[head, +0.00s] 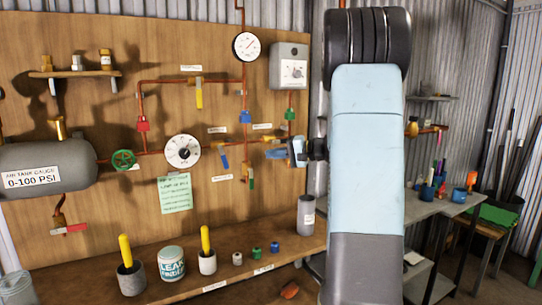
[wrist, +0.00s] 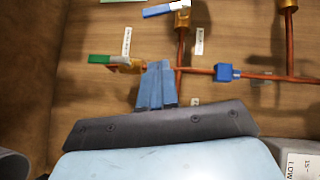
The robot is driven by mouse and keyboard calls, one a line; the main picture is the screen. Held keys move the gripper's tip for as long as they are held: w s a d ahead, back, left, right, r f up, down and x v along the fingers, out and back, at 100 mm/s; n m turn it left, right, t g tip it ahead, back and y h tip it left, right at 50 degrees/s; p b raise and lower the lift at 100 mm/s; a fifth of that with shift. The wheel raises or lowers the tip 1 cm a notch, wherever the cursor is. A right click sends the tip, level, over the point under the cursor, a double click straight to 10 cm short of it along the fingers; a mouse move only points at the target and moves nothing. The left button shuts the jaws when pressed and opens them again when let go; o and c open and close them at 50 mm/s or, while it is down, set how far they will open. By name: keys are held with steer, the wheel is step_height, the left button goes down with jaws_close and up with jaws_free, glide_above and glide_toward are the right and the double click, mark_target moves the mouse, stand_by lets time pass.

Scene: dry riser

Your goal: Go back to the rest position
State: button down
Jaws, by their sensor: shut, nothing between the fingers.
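My gripper (head: 298,150) shows in the head view at the right part of the wooden panel (head: 90,105), partly hidden by my own arm. Its pale blue fingers also show in the wrist view (wrist: 157,66), close together with nothing between them. In the wrist view a green-handled lever (wrist: 99,59) lies to the left of the fingertips and a blue valve (wrist: 227,72) to the right. I cannot tell whether the fingers touch the pipe.
A wooden bench (head: 225,275) below holds cups, a leak-test tub (head: 171,263) and small caps. A grey tank (head: 45,167) is at left. A grey cylinder (head: 306,214) stands near my arm. A grey shelf table (head: 440,205) with cups is at right.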

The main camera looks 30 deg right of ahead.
stand_by(0.3)
steer(key=s+a+n+g+h, duration=0.35)
steer(key=s+a+g, duration=0.35)
steer(key=s+a, duration=1)
steer(key=s+f+n+h, duration=0.1)
steer(key=s+h, duration=0.3)
steer(key=s, duration=0.5)
steer(key=s+f+n+t+h, duration=0.1)
steer(key=s+h, duration=0.3)
steer(key=s, duration=0.4)
steer(key=shift+s+a+f+n, duration=0.15)
steer(key=shift+s+f+n, duration=0.25)
steer(key=shift+n, duration=0.35)
